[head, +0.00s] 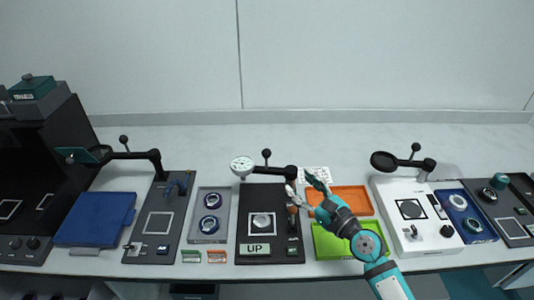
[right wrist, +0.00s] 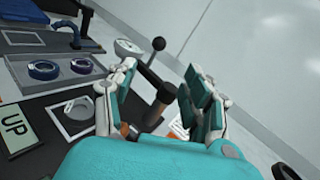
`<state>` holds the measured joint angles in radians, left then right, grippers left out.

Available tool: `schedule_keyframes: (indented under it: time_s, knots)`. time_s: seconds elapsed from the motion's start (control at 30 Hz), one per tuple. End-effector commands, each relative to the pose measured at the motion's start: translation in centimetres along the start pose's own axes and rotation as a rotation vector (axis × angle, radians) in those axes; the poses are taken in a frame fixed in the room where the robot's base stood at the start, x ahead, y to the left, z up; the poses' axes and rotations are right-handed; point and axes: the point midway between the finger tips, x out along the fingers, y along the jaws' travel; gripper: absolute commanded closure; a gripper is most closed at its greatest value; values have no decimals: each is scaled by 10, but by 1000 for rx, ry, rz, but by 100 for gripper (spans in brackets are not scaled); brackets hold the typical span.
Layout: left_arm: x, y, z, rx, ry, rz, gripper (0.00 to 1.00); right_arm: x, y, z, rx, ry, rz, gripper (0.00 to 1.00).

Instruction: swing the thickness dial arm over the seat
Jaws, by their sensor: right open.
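The thickness dial (head: 242,165) is a white round gauge on a black arm with a ball knob (head: 266,154). The arm runs left from a dark post at the back right of a black base plate (head: 250,203), so the dial hangs beyond the plate's back edge, away from the seat. The seat (head: 262,222) is a white-outlined square with a light round piece in it. My right gripper (head: 304,184) is open by the post. In the right wrist view its fingers (right wrist: 160,78) stand either side of the arm's post end; contact is unclear. The dial (right wrist: 128,48) shows beyond them.
An "UP" label (head: 255,249) lies at the plate's front. Orange (head: 352,198) and green (head: 335,243) trays lie right of the plate, partly under my right arm. A grey ring tray (head: 208,228) stands left. A white station (head: 385,190) with its own swing arm stands right. The table behind is clear.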

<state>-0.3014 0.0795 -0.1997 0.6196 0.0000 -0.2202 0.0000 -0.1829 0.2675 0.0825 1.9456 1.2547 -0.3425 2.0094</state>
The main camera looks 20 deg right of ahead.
Motion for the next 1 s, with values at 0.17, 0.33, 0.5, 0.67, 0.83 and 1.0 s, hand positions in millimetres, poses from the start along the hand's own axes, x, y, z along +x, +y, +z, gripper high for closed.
schedule_keyframes:
  time_s: [0.17, 0.33, 0.5, 0.67, 0.83, 1.0]
  knots:
    - [-8, 0, -1, 0, 1, 0, 66, 38, 0, 4, -1, -3, 2, 49]
    - [-10, 0, -2, 0, 1, 0, 66, 76, 1, 3, -2, -2, 4, 49]
    - [-9, 0, -2, 0, 2, 0, 66, 112, 2, 2, -4, -2, 5, 49]
    - [-7, 0, -2, 0, 2, 0, 66, 139, 2, 1, -4, -1, 4, 49]
    - [-6, 0, -2, 0, 2, 0, 66, 154, 2, 0, -3, 0, 6, 49]
    - [-5, 0, -2, 1, 2, 0, 66, 158, 2, 0, -3, 0, 5, 49]
